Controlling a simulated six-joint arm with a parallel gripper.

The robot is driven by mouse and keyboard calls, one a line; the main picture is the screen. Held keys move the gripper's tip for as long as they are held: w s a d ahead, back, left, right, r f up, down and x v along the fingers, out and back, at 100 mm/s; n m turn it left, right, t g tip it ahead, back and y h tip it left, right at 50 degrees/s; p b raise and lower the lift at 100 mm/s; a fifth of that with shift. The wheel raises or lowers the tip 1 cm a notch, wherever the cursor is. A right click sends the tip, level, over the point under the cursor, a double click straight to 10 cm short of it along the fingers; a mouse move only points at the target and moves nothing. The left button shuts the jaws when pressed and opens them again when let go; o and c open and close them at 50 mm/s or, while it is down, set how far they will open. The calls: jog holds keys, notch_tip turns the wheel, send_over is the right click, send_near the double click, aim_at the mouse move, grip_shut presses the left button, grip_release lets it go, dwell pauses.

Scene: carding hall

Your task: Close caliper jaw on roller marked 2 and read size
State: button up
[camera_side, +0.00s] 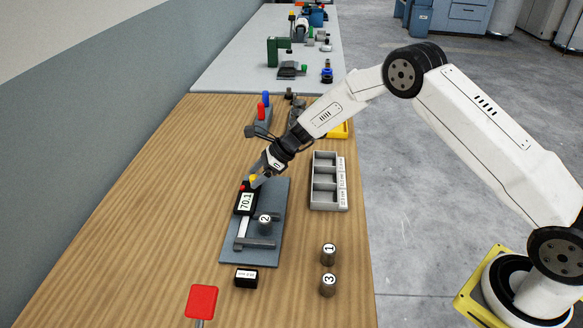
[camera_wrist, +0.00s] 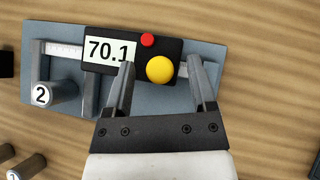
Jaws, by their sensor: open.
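The caliper lies on a blue-grey plate (camera_side: 271,195); its display (camera_side: 245,201) reads 70.1, also in the wrist view (camera_wrist: 108,51). A red button (camera_wrist: 148,40) and round yellow knob (camera_wrist: 160,69) sit on its slider. The roller marked 2 (camera_side: 264,224) stands upright between the fixed jaw (camera_side: 255,243) and the sliding jaw (camera_wrist: 92,90); in the wrist view the roller (camera_wrist: 48,95) is at left. A narrow gap seems to show beside the sliding jaw; contact is unclear. My gripper (camera_wrist: 162,64) is open, its fingers either side of the yellow knob, apparently not touching it.
Rollers marked 1 (camera_side: 328,253) and 3 (camera_side: 328,285) stand right of the plate. A grey three-compartment tray (camera_side: 316,203) with labels lies at the right edge. A small black block (camera_side: 246,279) and red paddle (camera_side: 202,300) are in front. The wood left of the plate is clear.

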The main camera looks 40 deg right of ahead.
jog(key=shift+w+a+f, duration=0.25)
jog(key=shift+a+f, duration=0.2)
grip_shut()
dwell(1.3)
